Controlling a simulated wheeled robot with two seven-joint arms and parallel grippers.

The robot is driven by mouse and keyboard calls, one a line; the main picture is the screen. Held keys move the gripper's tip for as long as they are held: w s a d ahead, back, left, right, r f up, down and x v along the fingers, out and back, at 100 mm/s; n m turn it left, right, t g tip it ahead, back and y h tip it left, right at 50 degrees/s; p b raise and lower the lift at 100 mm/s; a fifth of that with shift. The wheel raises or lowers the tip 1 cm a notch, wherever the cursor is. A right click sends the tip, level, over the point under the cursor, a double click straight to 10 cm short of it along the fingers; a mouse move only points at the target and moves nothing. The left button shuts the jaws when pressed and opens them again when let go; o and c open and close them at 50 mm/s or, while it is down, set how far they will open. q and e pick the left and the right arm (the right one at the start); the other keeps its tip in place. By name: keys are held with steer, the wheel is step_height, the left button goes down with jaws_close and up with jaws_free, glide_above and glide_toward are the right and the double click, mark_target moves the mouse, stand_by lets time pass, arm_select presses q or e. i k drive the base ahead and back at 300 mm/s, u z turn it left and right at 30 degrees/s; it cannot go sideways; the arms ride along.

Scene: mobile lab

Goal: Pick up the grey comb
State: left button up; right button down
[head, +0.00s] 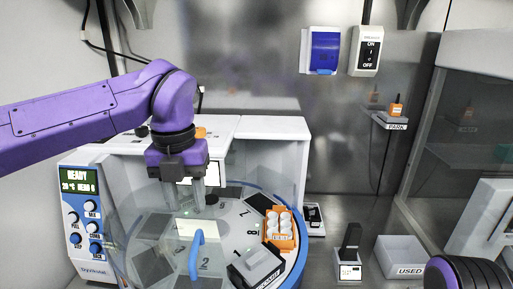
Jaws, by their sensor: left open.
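A grey block-like piece (259,262), which looks like the grey comb, sits in a dark labelled holder at the front right of the white round turntable (232,262). My left gripper (203,205) points down over the back left of the turntable, with its fingers apart and nothing seen between them. It is behind and to the left of the grey piece, clear of it. A transparent cover with a blue handle (196,255) blurs the turntable's left part. My right gripper is not in view.
An orange rack (270,240) with white round tops stands just behind the grey piece. The white machine housing (280,135) rises behind. My right arm shows at bottom right.

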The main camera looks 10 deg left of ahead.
mark_target(258, 262)
steer(key=k, duration=1)
